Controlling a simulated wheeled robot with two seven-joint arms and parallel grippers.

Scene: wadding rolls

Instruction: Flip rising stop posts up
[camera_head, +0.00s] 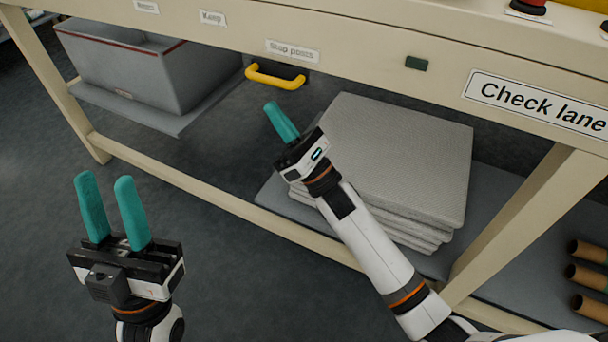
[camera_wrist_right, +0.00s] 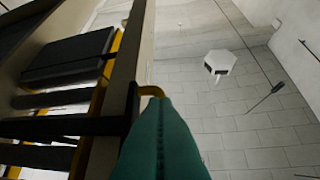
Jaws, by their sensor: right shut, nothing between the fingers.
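A yellow handle (camera_head: 274,77) sits on the table's front rail, below the "Stop posts" label (camera_head: 293,50). It also shows in the right wrist view (camera_wrist_right: 152,91), just beyond the fingertips. My right gripper (camera_head: 272,108) is shut and empty, its teal fingers pointing up a little below the handle. The wrist view shows the shut fingers (camera_wrist_right: 160,140) close under it; I cannot tell whether they touch. My left gripper (camera_head: 105,181) is open and empty over the floor at the lower left. I cannot make out the stop posts themselves in either view.
A grey bin (camera_head: 135,65) stands on the lower shelf at left. Stacked grey pads (camera_head: 400,150) lie behind my right arm. Brown tubes (camera_head: 588,278) are at far right. The table leg (camera_head: 520,220) and lower beam (camera_head: 220,200) are obstacles. Open floor lies at left.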

